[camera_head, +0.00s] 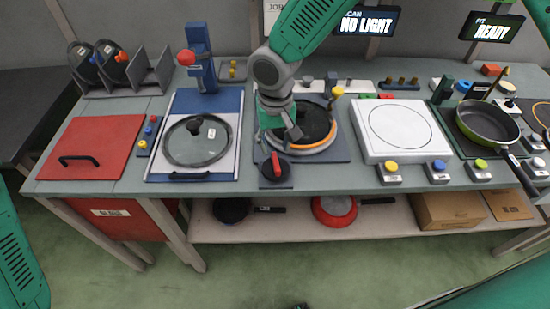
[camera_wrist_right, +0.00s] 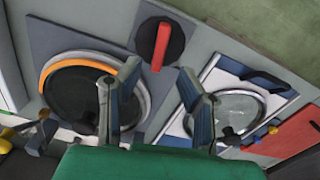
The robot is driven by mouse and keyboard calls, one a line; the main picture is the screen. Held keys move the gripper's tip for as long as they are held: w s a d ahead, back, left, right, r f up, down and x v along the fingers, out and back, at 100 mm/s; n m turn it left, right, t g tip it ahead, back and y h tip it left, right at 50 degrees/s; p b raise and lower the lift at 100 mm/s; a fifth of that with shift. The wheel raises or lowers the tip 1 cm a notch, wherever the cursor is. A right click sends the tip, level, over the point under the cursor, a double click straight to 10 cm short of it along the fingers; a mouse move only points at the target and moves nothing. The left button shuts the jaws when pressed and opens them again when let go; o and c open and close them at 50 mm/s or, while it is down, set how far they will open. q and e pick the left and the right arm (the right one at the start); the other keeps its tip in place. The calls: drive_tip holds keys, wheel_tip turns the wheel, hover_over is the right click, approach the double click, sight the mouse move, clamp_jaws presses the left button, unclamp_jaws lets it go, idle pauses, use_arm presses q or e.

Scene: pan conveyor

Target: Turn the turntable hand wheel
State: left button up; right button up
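The hand wheel is a black disc (camera_head: 284,182) with a red bar handle (camera_head: 276,163), at the front of the turntable's grey base plate. It also shows in the right wrist view as a black wheel (camera_wrist_right: 179,43) with the red handle (camera_wrist_right: 161,46). The turntable (camera_head: 322,146), with an orange and grey rim, carries a black pan. My right gripper (camera_head: 283,132) hangs over the turntable's left side, behind the wheel. In the right wrist view, its two fingers (camera_wrist_right: 162,92) are apart and empty, with the wheel beyond them. My left gripper is out of view.
Left of the turntable is a glass lid (camera_head: 197,141) on a blue and white station, then a red panel (camera_head: 95,145). Right is a white square plate (camera_head: 400,128), then a green pan (camera_head: 487,124). A yellow-knobbed lever (camera_head: 337,91) stands behind the turntable's right side.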

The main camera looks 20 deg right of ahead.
sight(276, 161)
wheel_tip(276, 161, down, 5)
drive_tip(key=shift+s+d+r, duration=0.1)
drive_tip(key=shift+d, duration=0.05)
drive_tip(key=shift+f, duration=0.65)
drive_tip(key=shift+a+f, duration=0.15)
drive_tip(key=shift+a, duration=0.15)
drive_tip(key=c, duration=0.6)
drive_tip(key=shift+d, duration=0.2)
clamp_jaws()
